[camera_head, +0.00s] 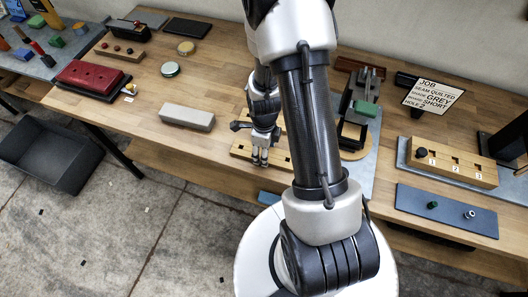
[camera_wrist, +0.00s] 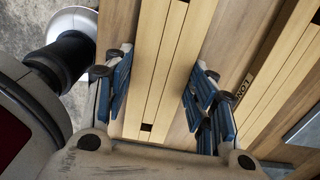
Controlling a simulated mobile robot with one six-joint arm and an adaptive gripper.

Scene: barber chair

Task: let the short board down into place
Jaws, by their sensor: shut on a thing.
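In the wrist view my gripper (camera_wrist: 160,92) has its blue-padded fingers on either side of a pale wooden board with long grooves, the short board (camera_wrist: 165,50), and is shut on it. A dark square hole shows near the board's lower end. Another pale board (camera_wrist: 272,70) lies to the right, marked "LONG". In the head view my gripper (camera_head: 262,158) is low over the pale boards (camera_head: 241,149) near the table's front edge; my arm hides much of that area. I cannot tell how high the held board is above the table.
A grey block (camera_head: 187,117) lies left of my gripper. A dark stand with a green block (camera_head: 366,108) is to the right. A block with numbered holes (camera_head: 453,161) and a blue-grey mat (camera_head: 446,209) lie further right.

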